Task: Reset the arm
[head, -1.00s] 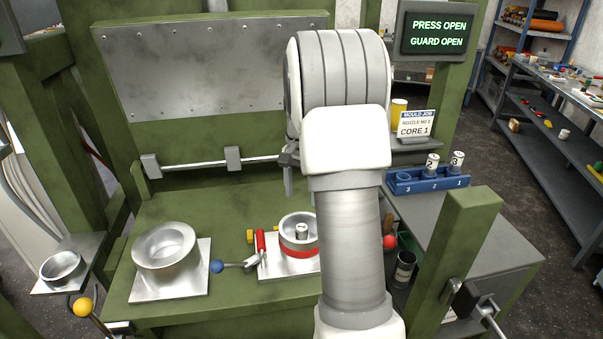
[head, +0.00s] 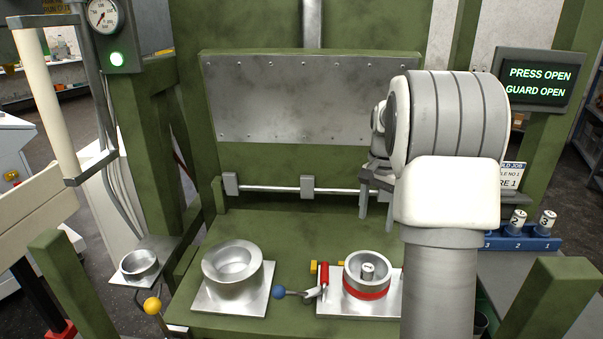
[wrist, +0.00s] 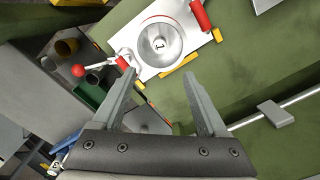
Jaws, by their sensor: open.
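My arm rises in the right half of the head view, and my gripper (head: 376,212) hangs at its far end, fingers pointing down, in front of the rail. In the wrist view my gripper (wrist: 158,78) has its two fingers apart with nothing between them. Beyond the fingertips is a round metal mould (wrist: 162,44) with a core marked 1 in its centre. The same mould (head: 367,276), with a red band, sits on a square plate in the head view, below my gripper and apart from it. My forearm hides part of the bench's right side.
A blue rack (head: 530,243) holds cores 2 and 3 at right. Green posts flank the bench. The screen (head: 537,82) reads PRESS OPEN, GUARD OPEN.

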